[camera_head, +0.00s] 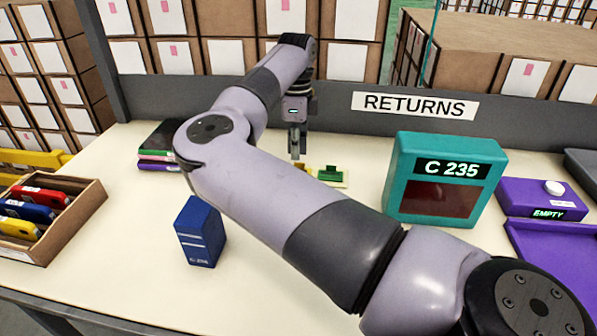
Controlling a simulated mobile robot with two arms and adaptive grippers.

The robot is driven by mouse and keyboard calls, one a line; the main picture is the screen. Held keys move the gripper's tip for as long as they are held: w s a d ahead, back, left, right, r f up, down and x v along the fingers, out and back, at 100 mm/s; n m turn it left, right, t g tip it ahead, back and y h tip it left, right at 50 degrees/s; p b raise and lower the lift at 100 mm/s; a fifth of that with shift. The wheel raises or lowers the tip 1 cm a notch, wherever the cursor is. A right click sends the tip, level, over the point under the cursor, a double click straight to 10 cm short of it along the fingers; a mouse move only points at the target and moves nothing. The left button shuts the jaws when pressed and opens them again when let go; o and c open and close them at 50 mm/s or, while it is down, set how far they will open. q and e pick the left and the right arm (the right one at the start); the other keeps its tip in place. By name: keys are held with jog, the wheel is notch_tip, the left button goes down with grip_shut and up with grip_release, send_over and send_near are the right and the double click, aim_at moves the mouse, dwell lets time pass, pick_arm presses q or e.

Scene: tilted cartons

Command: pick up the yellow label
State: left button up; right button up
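My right gripper (296,153) points down over the far middle of the table, below the wrist of my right arm. Its fingers look narrow from this side, so I cannot tell whether they are open or shut. Just below and beside the fingertips is a small yellow-orange piece (301,167), partly hidden by my arm; it may be the yellow label, but it is too small to be sure. A small green item (332,173) on a pale yellowish base lies right of it. I cannot tell if the fingertips touch anything. My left gripper is not in view.
A blue carton (201,232) stands near the front. A teal C 235 unit (402,160) and purple EMPTY device (528,197) stand at right. A RETURNS barrier (345,137) runs behind.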

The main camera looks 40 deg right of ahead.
notch_tip(320, 180, down, 3)
jog(key=shift+r, duration=0.1)
jog(key=shift+f, duration=0.25)
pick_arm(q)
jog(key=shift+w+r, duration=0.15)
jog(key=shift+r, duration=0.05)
pick_arm(e)
grip_shut()
jog(key=shift+w+r, duration=0.1)
jog(key=shift+r, duration=0.45)
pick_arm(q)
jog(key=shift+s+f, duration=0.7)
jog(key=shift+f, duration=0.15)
pick_arm(e)
notch_tip(320, 180, up, 9)
